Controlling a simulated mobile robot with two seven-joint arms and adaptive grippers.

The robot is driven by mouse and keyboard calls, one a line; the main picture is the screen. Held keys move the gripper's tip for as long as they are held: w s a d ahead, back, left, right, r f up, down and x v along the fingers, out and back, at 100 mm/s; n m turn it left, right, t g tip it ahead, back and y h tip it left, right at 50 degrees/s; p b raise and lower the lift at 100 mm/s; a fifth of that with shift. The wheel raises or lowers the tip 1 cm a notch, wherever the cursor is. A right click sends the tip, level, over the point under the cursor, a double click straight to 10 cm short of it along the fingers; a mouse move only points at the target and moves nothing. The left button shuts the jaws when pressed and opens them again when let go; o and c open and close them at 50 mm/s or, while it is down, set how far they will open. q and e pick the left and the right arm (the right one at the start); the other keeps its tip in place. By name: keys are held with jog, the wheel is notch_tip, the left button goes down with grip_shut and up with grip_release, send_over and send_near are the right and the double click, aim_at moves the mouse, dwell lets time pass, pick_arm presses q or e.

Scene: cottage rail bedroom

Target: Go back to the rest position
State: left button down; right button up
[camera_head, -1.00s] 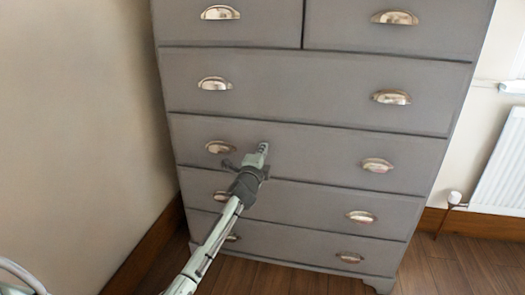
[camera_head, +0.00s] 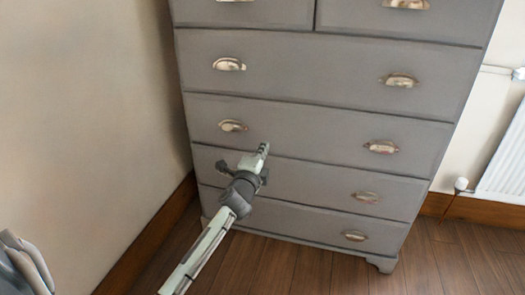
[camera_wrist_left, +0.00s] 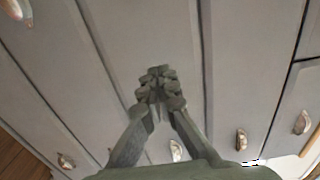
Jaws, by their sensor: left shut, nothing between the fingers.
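My left gripper (camera_head: 262,150) reaches up from the bottom of the head view, in front of the grey chest of drawers (camera_head: 320,120). In the left wrist view its fingers (camera_wrist_left: 160,88) meet at the tips with nothing between them. It covers part of the lower left drawer fronts. I cannot tell the exact gap between the fingertips and the chest. My right gripper does not show.
The drawers look closed and have metal cup handles (camera_head: 381,147). A plain wall (camera_head: 90,120) stands at the left, with a wooden skirting board. A white radiator (camera_head: 506,165) is at the right. Bare wooden floor (camera_head: 440,260) lies in front.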

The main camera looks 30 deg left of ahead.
pick_arm(q)
jog(key=s+d+f+n+g+p, duration=0.15)
jog(key=s+f+n+g, duration=0.25)
jog(key=s+f, duration=0.5)
jog(key=s+d+f+n+g, duration=0.2)
jog(key=s+f+n+g, duration=0.2)
jog(key=s+f, duration=0.45)
jog(key=s+d+f+n+g+h, duration=0.1)
jog(key=s+d+f+n+g, duration=0.1)
jog(key=s, duration=0.7)
jog(key=s+d+f+n+g+h, duration=0.2)
jog(key=s+d+f+n+g, duration=0.1)
jog(key=s, duration=0.6)
notch_tip(320, 180, down, 4)
jog(key=d+g, duration=0.1)
jog(key=d, duration=0.1)
jog(key=shift+s+d+p, duration=0.3)
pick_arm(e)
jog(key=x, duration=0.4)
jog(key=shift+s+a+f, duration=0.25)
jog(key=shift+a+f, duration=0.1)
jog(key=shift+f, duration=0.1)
pick_arm(q)
jog(key=shift+r, duration=0.1)
